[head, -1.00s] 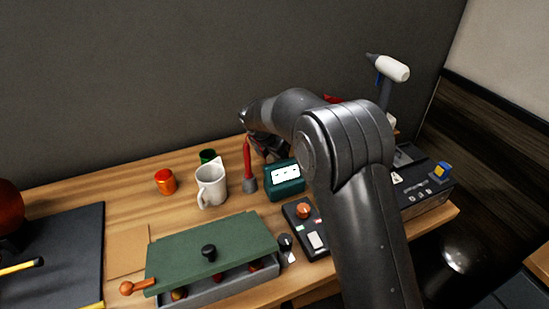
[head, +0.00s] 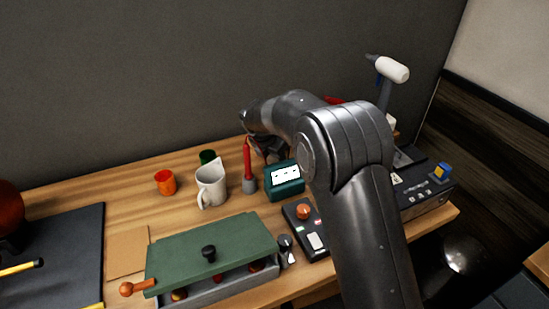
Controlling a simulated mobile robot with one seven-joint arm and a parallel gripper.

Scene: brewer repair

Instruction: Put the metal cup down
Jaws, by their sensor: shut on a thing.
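My gripper (head: 266,147) is over the back of the wooden table, mostly hidden behind my own arm. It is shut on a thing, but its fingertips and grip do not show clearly. Just left of it, an upright red handle (head: 247,157) rises from a small grey metal piece (head: 250,186). This may be the metal cup; I cannot tell for sure. Its lower end is at or close to the table top, between a white mug and a dark green box; contact cannot be told.
The dark green box (head: 284,180) is close on the right. A green-lidded tray (head: 215,245) lies in front. Bare wood shows at the back left.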

